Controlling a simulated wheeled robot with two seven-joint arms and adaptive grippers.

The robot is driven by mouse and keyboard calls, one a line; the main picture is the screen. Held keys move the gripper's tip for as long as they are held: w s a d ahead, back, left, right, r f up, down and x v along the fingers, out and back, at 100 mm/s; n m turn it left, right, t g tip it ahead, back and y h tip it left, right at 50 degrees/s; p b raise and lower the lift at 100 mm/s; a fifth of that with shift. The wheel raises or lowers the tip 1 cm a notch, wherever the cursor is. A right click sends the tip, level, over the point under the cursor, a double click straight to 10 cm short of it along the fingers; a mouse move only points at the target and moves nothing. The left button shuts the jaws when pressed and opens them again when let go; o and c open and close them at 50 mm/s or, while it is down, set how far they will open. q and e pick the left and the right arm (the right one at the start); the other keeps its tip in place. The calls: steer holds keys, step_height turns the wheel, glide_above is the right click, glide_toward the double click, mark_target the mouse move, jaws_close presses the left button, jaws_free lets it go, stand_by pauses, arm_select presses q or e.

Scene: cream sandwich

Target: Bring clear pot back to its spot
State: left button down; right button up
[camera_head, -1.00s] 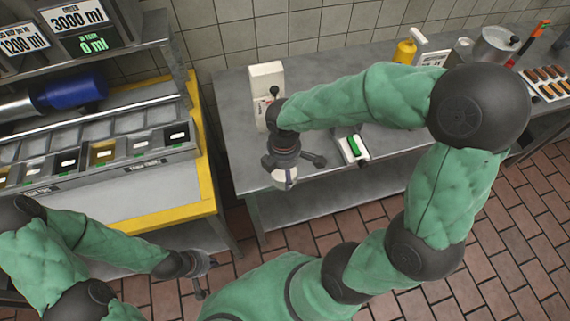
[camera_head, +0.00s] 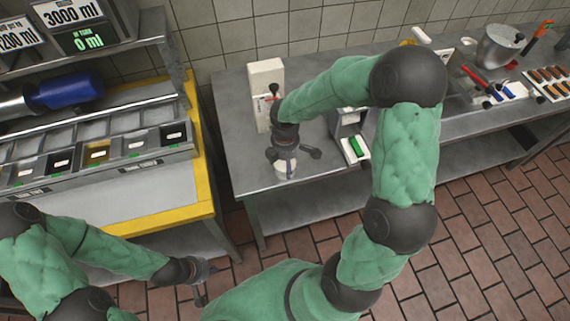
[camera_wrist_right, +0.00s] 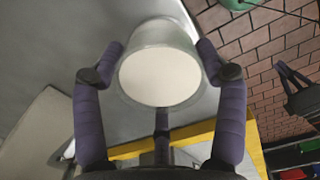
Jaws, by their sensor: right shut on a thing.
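The clear pot (camera_wrist_right: 160,75) is held between the fingers of my right gripper (camera_wrist_right: 160,65), with a pale, cream-coloured round face toward the right wrist camera. In the head view the pot (camera_head: 285,170) shows just below my right gripper (camera_head: 288,158), over the front left part of the grey metal table (camera_head: 240,150). I cannot tell whether its base touches the table. My left gripper (camera_head: 198,280) hangs low at the lower left, apart from everything; its finger state is unclear.
A white dispenser (camera_head: 266,85) stands behind my right gripper. A device with a green item (camera_head: 355,147) sits to its right. The yellow-edged counter (camera_head: 200,170) with several ingredient bins is to the left. A metal pot (camera_head: 500,45) and a tray of brown pieces (camera_head: 555,82) are at far right.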

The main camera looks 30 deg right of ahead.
steer(key=shift+f, duration=0.15)
steer(key=o, duration=1.3)
steer(key=shift+o, duration=0.2)
step_height(320, 180, up, 12)
steer(key=p, duration=0.3)
steer(key=shift+p, duration=0.3)
